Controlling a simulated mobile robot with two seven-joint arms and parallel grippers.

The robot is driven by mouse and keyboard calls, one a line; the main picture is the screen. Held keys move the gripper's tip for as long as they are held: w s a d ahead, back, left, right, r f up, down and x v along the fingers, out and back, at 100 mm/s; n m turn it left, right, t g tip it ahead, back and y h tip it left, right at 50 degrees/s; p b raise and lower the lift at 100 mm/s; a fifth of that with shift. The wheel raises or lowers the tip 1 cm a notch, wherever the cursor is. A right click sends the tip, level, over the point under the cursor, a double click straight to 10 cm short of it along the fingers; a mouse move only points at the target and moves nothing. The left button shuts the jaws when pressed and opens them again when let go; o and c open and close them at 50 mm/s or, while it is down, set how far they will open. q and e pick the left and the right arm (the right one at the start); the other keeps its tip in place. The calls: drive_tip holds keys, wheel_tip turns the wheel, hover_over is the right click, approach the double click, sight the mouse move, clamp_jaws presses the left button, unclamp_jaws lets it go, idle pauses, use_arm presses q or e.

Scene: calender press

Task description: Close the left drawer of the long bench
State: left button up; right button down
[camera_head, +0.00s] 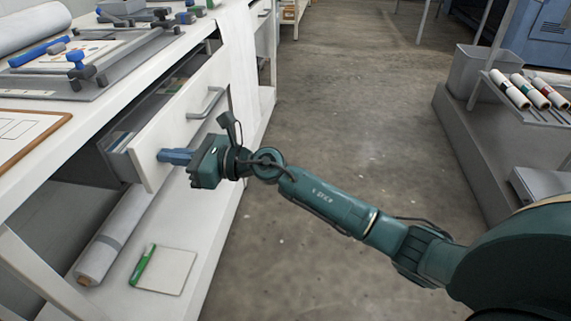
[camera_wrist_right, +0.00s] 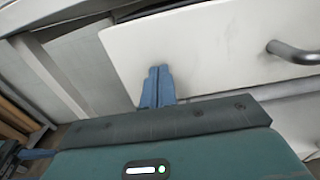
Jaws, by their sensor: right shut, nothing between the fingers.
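The long bench (camera_head: 75,128) runs along the left of the head view. Its white drawer (camera_head: 180,130) is pulled partly out, with a grey bar handle (camera_head: 206,103) on the front and contents visible behind the front panel. My right gripper (camera_head: 163,156) is shut and empty, with its blue fingers at the lower near part of the drawer front. In the right wrist view the fingers (camera_wrist_right: 158,72) lie together against or just before the white drawer front (camera_wrist_right: 210,50); I cannot tell whether they touch. The handle (camera_wrist_right: 295,52) is to their right. My left gripper is not in view.
A lower shelf under the drawer holds a white roll (camera_head: 112,235) and a pad with a green strip (camera_head: 163,270). Tools and a framed sheet (camera_head: 30,135) lie on the bench top. A grey bin (camera_head: 475,75) and a rack of rolls stand at right. The floor between is clear.

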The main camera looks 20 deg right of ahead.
sight(150, 154)
drive_tip(key=x, duration=0.5)
drive_tip(key=shift+w+a, duration=0.15)
drive_tip(key=shift+a, duration=0.1)
drive_tip(key=shift+r, duration=0.2)
drive_tip(key=shift+r, duration=0.1)
drive_tip(key=shift+w+b, duration=0.1)
drive_tip(key=shift+b, duration=0.25)
